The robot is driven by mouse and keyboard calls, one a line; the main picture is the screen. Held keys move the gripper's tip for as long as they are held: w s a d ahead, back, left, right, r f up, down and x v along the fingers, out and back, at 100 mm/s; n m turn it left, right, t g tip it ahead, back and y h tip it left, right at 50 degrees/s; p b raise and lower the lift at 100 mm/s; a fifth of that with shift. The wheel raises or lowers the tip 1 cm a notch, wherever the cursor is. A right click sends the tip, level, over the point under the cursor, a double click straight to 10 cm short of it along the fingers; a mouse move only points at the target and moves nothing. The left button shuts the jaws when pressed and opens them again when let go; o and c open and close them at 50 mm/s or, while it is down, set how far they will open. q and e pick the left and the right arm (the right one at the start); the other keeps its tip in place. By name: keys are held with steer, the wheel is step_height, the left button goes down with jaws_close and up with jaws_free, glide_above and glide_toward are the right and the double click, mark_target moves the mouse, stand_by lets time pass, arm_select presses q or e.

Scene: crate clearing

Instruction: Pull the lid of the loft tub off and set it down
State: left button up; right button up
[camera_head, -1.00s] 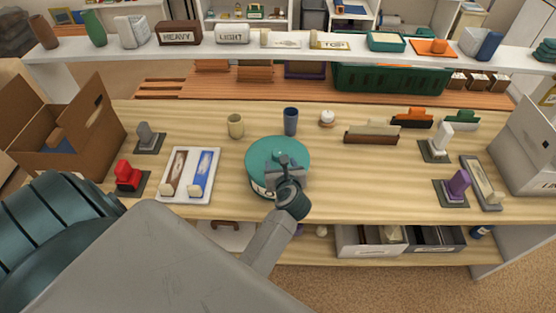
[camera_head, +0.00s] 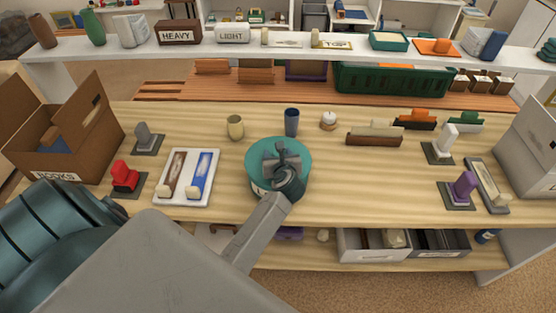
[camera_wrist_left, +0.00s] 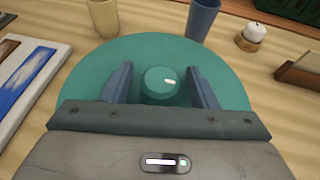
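The loft tub (camera_head: 262,191) stands on the wooden table, a round tub with a label on its front. Its teal lid (camera_head: 300,153) covers the top and also fills the middle of the left wrist view (camera_wrist_left: 78,88). A round teal knob (camera_wrist_left: 160,84) stands at the lid's centre. My left gripper (camera_head: 282,160) is over the lid. In the left wrist view its two fingers (camera_wrist_left: 160,86) are open, one on each side of the knob, with a gap on both sides. My right gripper is not in view.
A beige cup (camera_head: 235,127) and a blue cup (camera_head: 291,122) stand just behind the tub. A white tray (camera_head: 207,198) with two brushes lies to the left. Bare table (camera_head: 370,185) lies right of the tub.

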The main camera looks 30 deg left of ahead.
arm_select(q)
jaws_close()
steer(key=shift+r+p, duration=0.5)
steer(key=shift+r, duration=0.05)
steer(key=shift+r+p, duration=0.45)
steer(key=shift+r, duration=0.1)
steer(key=shift+r+p, duration=1.05)
steer(key=shift+r, duration=0.1)
steer(key=shift+r+p, duration=0.7)
steer(key=shift+r, duration=0.1)
steer(key=shift+r+p, duration=0.45)
steer(key=shift+r, duration=0.05)
